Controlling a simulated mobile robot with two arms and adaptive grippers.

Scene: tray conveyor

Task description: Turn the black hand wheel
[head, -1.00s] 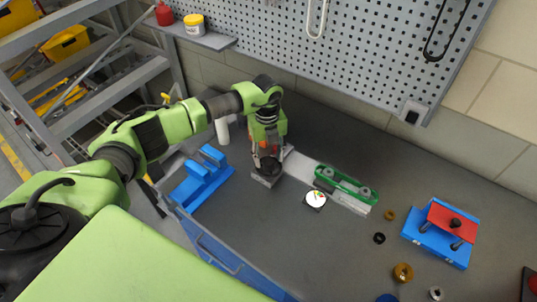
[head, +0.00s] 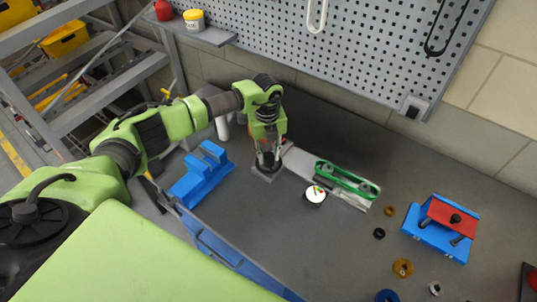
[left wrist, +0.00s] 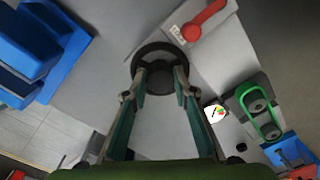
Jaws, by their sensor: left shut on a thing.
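The black hand wheel (left wrist: 147,56) is a dark ring with a hub in the left wrist view. In the head view the wheel (head: 267,166) sits low on its grey base on the bench, mostly hidden by the fingers. My left gripper (head: 268,156) comes down on it from above. In the left wrist view the fingertips of my left gripper (left wrist: 160,74) reach the near side and hub of the wheel, and the gripper is shut on it. My right gripper is in neither view.
A red lever (left wrist: 205,20) stands close beside the wheel. A dial gauge (head: 315,194) and a green belt unit (head: 347,181) are to the right. A blue block (head: 203,172) is to the left. Rings and a blue-red fixture (head: 438,237) lie further right. The back wall carries a pegboard.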

